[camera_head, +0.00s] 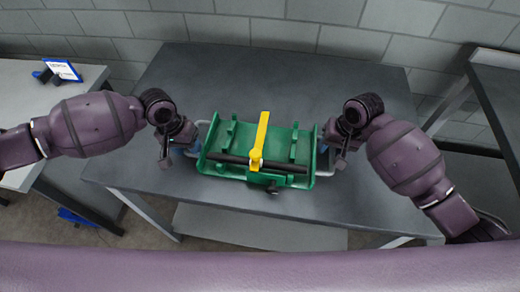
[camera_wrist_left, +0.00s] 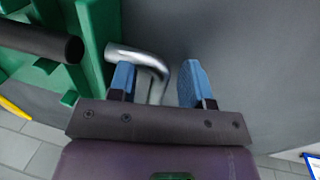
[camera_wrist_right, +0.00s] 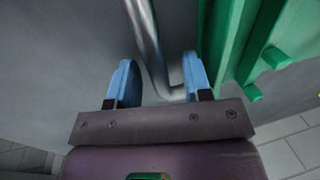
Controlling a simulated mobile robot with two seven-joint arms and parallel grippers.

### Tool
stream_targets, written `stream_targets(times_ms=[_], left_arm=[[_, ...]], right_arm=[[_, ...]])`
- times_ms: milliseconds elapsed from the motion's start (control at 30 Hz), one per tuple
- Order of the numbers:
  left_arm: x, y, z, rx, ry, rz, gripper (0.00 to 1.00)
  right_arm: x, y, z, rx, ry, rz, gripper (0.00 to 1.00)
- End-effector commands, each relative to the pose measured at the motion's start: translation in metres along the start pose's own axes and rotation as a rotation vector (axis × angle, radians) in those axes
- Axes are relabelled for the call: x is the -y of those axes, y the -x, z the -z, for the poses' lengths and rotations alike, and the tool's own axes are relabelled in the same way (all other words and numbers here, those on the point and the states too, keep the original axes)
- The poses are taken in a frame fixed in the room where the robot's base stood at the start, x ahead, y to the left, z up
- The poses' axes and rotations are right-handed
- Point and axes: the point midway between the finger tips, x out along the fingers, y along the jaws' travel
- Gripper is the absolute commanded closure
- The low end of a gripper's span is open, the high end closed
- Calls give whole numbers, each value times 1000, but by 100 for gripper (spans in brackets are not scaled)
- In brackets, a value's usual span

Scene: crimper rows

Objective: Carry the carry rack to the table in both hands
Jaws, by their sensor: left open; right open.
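The green carry rack (camera_head: 228,170) sits on the dark grey table (camera_head: 330,195) in the head view. A tool with a yellow handle (camera_head: 262,135) and a black bar (camera_head: 290,167) lies in it. My left gripper (camera_head: 183,150) is at the rack's left end; in the left wrist view its blue fingers (camera_wrist_left: 157,82) are open on either side of the silver handle (camera_wrist_left: 150,62). My right gripper (camera_head: 333,150) is at the right end; in the right wrist view its open fingers (camera_wrist_right: 158,80) are around the other silver handle (camera_wrist_right: 148,45). Both hands seem empty of grip.
A pale table (camera_head: 25,80) at the left holds a small blue-and-white sign (camera_head: 62,70) and a dark object. Another dark table (camera_head: 500,85) stands at the right. A grey block wall (camera_head: 290,35) closes the back. The dark table around the rack is clear.

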Motion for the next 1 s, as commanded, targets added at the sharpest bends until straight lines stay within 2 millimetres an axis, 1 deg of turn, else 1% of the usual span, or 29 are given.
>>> stream_targets(times_ms=[33, 300, 1000], left_arm=[[0, 0, 0, 0, 0, 0, 60], [0, 0, 0, 0, 0, 0, 100], [0, 0, 0, 0, 0, 0, 100]], right_arm=[[0, 0, 0, 0, 0, 0, 59], [0, 0, 0, 0, 0, 0, 100], [0, 0, 0, 0, 0, 0, 100]])
